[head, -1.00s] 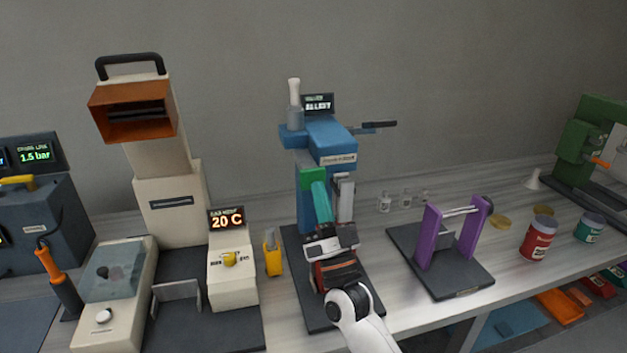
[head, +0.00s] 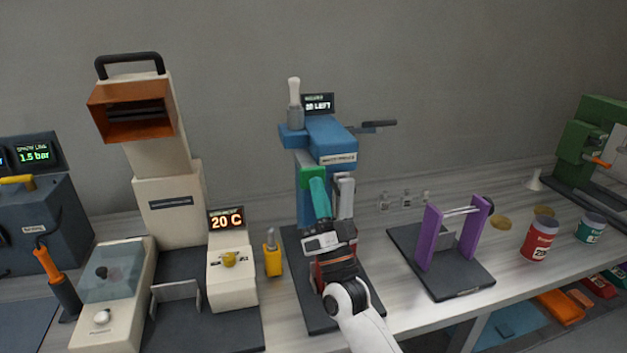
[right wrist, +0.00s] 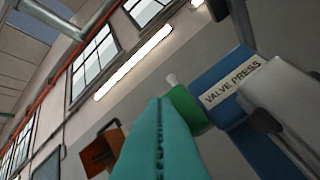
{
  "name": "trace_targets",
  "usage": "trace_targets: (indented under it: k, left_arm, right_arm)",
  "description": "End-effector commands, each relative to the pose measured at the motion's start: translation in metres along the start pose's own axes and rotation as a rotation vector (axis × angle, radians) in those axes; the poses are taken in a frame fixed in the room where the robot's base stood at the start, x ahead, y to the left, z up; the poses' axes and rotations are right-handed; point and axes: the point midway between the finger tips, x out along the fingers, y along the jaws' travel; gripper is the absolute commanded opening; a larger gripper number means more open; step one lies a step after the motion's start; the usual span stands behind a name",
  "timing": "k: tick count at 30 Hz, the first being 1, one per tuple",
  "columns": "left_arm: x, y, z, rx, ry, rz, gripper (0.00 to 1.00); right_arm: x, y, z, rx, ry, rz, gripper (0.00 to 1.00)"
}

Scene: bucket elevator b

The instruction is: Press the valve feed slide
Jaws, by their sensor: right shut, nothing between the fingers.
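The blue valve press (head: 328,142) stands mid-bench and carries a "VALVE PRESS" label, which reads clearly in the right wrist view (right wrist: 232,83). A green block (head: 310,172), which looks like the feed slide, sits on its front left; it also shows in the right wrist view (right wrist: 188,106). My right gripper (head: 315,182) has its teal fingers shut with nothing between them. Their tips are at the green block's front and hide part of it; I cannot tell whether they touch. The shut fingers fill the middle of the right wrist view (right wrist: 160,102). My left gripper is not in view.
Small glass vials (head: 384,203) stand behind. A red can (head: 537,240) is farther right.

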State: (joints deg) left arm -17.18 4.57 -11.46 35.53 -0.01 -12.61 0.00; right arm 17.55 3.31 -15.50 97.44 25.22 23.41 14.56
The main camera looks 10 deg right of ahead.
Motion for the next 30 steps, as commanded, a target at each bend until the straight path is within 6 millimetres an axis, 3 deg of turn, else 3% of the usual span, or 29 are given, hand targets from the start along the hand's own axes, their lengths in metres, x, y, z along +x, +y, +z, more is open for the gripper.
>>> trace_targets:
  k: [30]
  left_arm:
    - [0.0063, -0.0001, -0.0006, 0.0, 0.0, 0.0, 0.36]
  right_arm:
    - [0.0092, -0.0061, -0.0058, 0.0, -0.001, 0.001, 0.0]
